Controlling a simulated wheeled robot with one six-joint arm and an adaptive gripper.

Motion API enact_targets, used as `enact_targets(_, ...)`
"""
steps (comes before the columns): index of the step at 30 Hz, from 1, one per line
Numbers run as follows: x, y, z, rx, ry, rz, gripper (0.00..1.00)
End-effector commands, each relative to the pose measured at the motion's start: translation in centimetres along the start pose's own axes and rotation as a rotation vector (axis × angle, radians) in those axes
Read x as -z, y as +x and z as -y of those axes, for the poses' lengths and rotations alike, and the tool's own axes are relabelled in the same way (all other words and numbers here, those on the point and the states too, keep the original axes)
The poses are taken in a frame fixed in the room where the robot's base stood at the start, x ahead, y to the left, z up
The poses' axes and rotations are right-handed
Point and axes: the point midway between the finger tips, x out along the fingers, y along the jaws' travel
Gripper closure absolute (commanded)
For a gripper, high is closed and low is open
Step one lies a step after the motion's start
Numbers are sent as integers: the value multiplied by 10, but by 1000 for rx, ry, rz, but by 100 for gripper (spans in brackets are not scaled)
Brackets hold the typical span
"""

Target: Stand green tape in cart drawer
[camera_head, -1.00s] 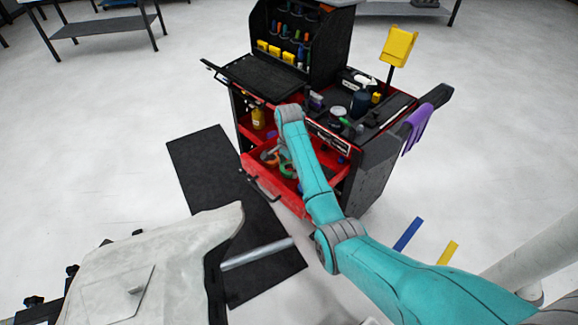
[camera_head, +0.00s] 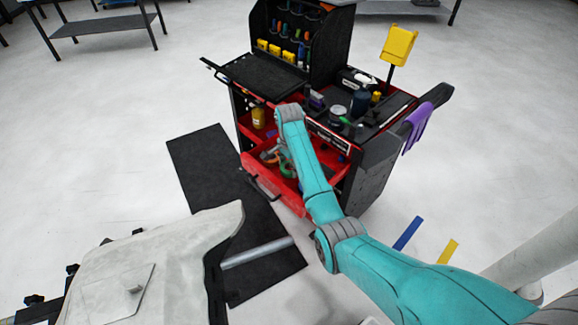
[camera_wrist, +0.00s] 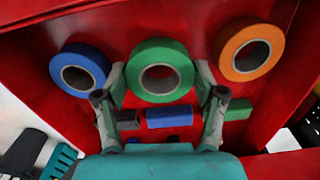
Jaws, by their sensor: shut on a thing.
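The green tape (camera_wrist: 160,48) is a round roll in the middle of the wrist view, its open face towards the camera. My gripper (camera_wrist: 160,72) has one finger on each side of the roll and is shut on it. The roll is in or just over the open red cart drawer (camera_head: 262,172); I cannot tell whether it touches the drawer floor. In the head view the green tape (camera_head: 287,168) shows partly beside my arm, which hides the gripper.
A blue roll (camera_wrist: 58,66) is close on the left of the green tape, and an orange roll (camera_wrist: 223,50) on the right. Small blue (camera_wrist: 168,118) and green (camera_wrist: 239,107) pieces lie nearby. The black tool cart (camera_head: 375,178) carries bottles on top. A dark mat (camera_head: 205,170) lies left.

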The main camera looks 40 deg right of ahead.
Motion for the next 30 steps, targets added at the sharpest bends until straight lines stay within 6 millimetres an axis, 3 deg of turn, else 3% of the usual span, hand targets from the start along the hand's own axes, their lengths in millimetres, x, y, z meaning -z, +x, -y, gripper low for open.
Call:
enact_targets(28, 0, 12, 0, 0, 0, 0, 65)
enact_targets(29, 0, 12, 0, 0, 0, 0, 28)
enact_targets(30, 0, 12, 0, 0, 0, 0, 18)
